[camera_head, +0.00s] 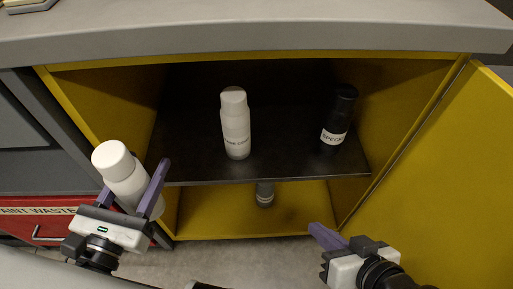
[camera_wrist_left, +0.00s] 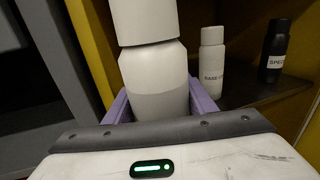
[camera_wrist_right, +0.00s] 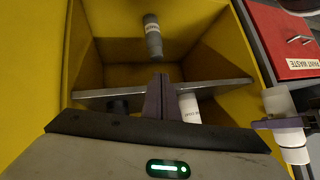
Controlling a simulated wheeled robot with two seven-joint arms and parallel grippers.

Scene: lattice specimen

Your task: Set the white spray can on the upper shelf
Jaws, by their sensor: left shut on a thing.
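A white spray can (camera_head: 117,165) is held, tilted, between the purple fingers of my left gripper (camera_head: 133,184), outside the cabinet's left front edge. It fills the middle of the left wrist view (camera_wrist_left: 155,75) and shows at the right of the right wrist view (camera_wrist_right: 287,125). The upper shelf (camera_head: 190,160) is a dark board inside the yellow cabinet. A white labelled can (camera_head: 236,125) stands on its middle and a black labelled can (camera_head: 338,120) on its right. My right gripper (camera_head: 320,234) is shut and empty, in front of the cabinet's lower right; its fingers meet in the right wrist view (camera_wrist_right: 161,90).
A grey can (camera_head: 265,194) stands on the cabinet floor below the shelf. The yellow door (camera_head: 440,170) is open at the right. A grey countertop (camera_head: 250,35) overhangs the opening. A red paint-waste container (camera_head: 30,215) is at the left. The shelf's left part is bare.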

